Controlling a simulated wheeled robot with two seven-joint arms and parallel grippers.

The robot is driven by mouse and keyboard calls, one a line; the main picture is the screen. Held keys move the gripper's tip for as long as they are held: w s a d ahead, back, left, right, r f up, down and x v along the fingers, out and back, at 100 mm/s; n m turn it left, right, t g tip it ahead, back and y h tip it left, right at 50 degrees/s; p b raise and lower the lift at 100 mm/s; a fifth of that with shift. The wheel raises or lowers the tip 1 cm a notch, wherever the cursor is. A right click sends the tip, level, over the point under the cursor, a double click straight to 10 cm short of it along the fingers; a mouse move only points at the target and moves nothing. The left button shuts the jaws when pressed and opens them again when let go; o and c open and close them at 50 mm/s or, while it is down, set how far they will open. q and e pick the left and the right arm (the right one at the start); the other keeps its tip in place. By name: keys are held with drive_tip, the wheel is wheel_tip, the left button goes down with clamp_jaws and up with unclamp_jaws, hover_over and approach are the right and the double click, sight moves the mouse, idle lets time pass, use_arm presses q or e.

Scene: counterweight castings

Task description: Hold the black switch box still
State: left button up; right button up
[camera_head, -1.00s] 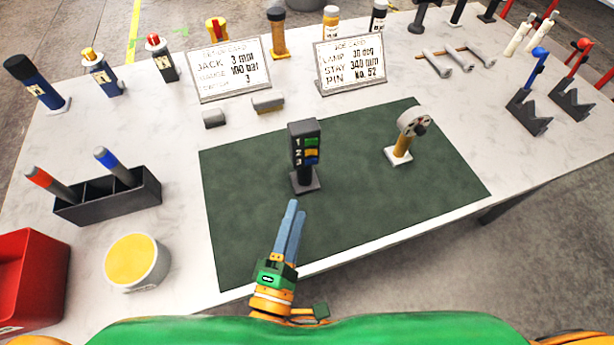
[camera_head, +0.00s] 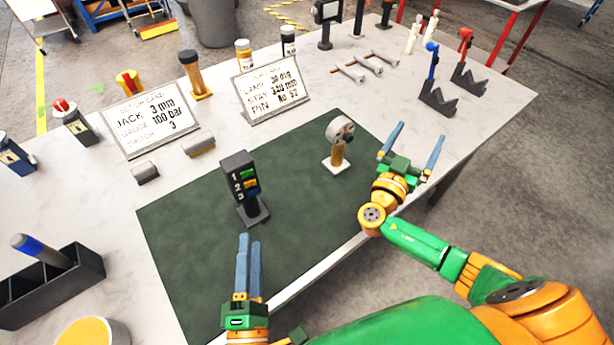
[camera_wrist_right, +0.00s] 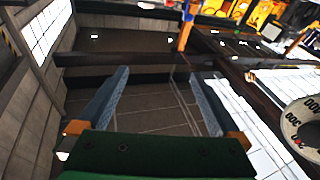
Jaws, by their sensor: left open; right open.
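The black switch box (camera_head: 240,177) stands upright on a short post and dark base on the green mat (camera_head: 180,235). Its face carries the numbers 1, 2, 3 beside coloured switches. My left gripper (camera_head: 250,239) is in front of the box, nearer to me, open with its blue fingers only a little apart. It appears clear of the box, with nothing between the fingers. My right gripper (camera_head: 419,131) is open and empty near the mat's right edge, away from the box. Its spread fingers also show in the right wrist view (camera_wrist_right: 160,75).
A round gauge (camera_head: 340,130) on a yellow post stands on the mat between the box and my right gripper. Two cards (camera_head: 152,112) (camera_head: 271,90) stand behind the mat with grey blocks (camera_head: 197,144) before one. A dark divided holder (camera_head: 55,288) is at left.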

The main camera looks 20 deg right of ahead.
drive_tip(key=w+a+r+m+t+h, duration=0.1)
drive_tip(key=w+a+r+t, duration=0.15)
drive_tip(key=r, duration=0.55)
drive_tip(key=w+a+r+m+t, duration=0.1)
drive_tip(key=w+a+r, duration=0.2)
drive_tip(key=r, duration=0.5)
drive_tip(key=n+t+y, duration=0.4)
drive_tip(key=n+y, duration=1.1)
drive_tip(key=y, duration=0.8)
hover_over(244, 179)
drive_tip(key=w, duration=0.3)
drive_tip(key=f, duration=0.6)
drive_tip(key=shift+s+d+f, duration=0.2)
drive_tip(key=shift+d+f, duration=0.2)
drive_tip(key=shift+s+a+f+g+y, duration=0.6)
drive_tip(key=shift+s+a+f, duration=0.25)
drive_tip(key=shift+s+f, duration=0.1)
drive_tip(key=shift+g+h, duration=0.65)
drive_tip(key=shift+h, duration=0.25)
drive_tip(key=f, duration=0.2)
drive_tip(key=s+d+f, duration=0.1)
drive_tip(key=f, duration=0.1)
drive_tip(key=s+f, duration=0.1)
drive_tip(key=f, duration=0.1)
drive_tip(key=shift+s+d, duration=0.15)
drive_tip(key=shift+m, duration=0.3)
drive_tip(key=x, duration=0.7)
drive_tip(key=shift+f, duration=0.2)
drive_tip(key=shift+d, duration=0.1)
